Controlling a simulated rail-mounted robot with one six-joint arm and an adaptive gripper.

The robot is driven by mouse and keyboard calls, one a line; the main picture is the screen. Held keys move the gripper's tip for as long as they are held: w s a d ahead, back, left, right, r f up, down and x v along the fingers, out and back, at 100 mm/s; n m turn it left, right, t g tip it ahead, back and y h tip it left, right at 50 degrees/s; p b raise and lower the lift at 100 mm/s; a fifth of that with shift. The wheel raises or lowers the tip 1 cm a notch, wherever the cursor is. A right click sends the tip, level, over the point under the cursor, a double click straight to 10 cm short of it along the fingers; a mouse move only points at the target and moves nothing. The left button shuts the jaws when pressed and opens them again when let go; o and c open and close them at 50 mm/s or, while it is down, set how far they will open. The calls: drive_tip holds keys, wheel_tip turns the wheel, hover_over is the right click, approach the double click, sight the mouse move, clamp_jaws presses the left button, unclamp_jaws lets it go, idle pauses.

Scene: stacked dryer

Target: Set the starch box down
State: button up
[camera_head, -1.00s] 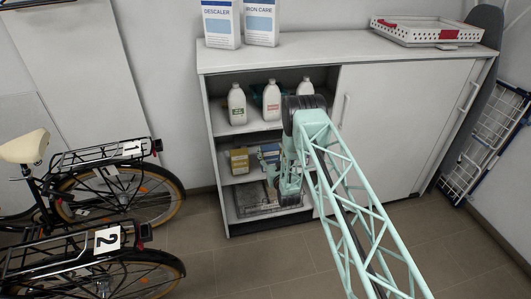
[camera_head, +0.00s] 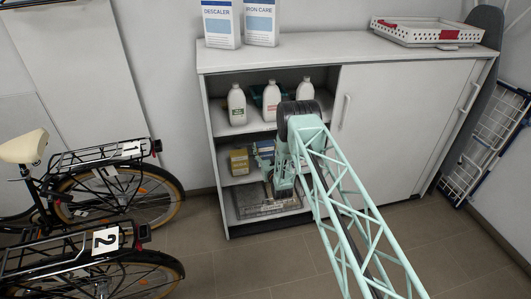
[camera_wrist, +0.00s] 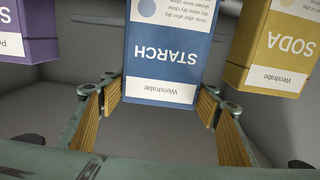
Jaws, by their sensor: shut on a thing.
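The blue starch box (camera_wrist: 170,50) is between the fingers of my gripper (camera_wrist: 160,105) in the wrist view, its label upside down in that picture. The yellow finger pads flank it left and right, and my gripper is shut on it. Whether the box's base touches the shelf cannot be told.
A yellow soda box (camera_wrist: 275,45) stands beside the starch box and shows on the shelf (camera_head: 239,160). A purple box (camera_wrist: 28,30) is on the other side. Several white bottles (camera_head: 236,105) stand on the shelf above. A grey item (camera_head: 250,203) lies below. Bicycles (camera_head: 100,190) stand left.

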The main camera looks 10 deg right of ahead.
sight(266, 153)
drive_tip(key=shift+s+f+b, duration=0.1)
drive_tip(key=shift+f+b, duration=0.25)
drive_tip(key=shift+f, duration=1.45)
drive_tip(key=o, duration=1.4)
drive_tip(key=s+d+p, duration=0.1)
drive_tip(key=s+p, duration=0.1)
drive_tip(key=s, duration=1)
